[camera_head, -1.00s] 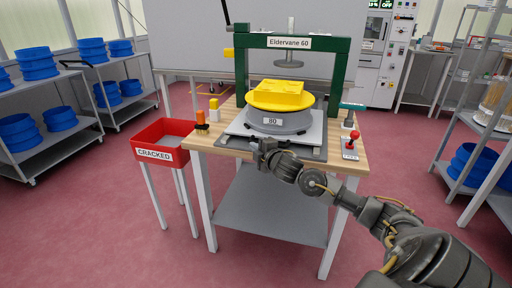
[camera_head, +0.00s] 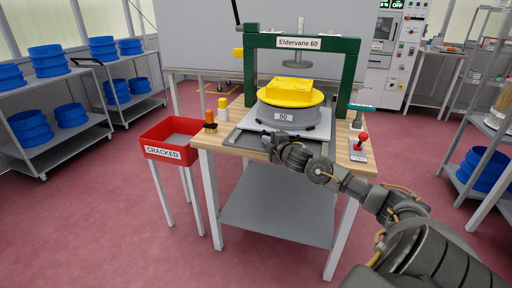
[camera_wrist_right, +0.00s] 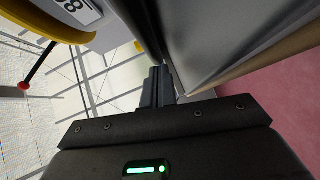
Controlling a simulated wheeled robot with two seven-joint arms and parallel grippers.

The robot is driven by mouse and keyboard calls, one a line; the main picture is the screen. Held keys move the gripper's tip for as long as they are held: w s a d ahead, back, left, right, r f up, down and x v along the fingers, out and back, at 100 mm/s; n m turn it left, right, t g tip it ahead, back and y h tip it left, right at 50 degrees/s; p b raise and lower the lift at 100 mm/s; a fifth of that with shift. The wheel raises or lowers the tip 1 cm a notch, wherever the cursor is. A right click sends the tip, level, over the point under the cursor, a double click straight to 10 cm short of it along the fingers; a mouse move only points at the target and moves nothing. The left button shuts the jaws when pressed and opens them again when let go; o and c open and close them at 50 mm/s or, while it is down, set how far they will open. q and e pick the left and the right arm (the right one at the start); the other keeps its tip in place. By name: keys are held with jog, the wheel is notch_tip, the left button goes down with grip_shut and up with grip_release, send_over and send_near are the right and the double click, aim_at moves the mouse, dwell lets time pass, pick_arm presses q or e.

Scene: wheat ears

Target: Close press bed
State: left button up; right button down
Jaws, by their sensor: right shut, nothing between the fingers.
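The press bed is a pale plate (camera_head: 248,124) on the wooden table, in front of and partly under the green press frame (camera_head: 351,75). My left gripper is not in view.
A red bin marked CRACKED (camera_head: 165,153) stands left of the table. An orange-topped post (camera_head: 210,122) is at the table's left and a red-knobbed lever box (camera_head: 359,148) at its right. The press head (camera_head: 295,64) hangs above the mould. Shelves with blue rings stand on both sides.

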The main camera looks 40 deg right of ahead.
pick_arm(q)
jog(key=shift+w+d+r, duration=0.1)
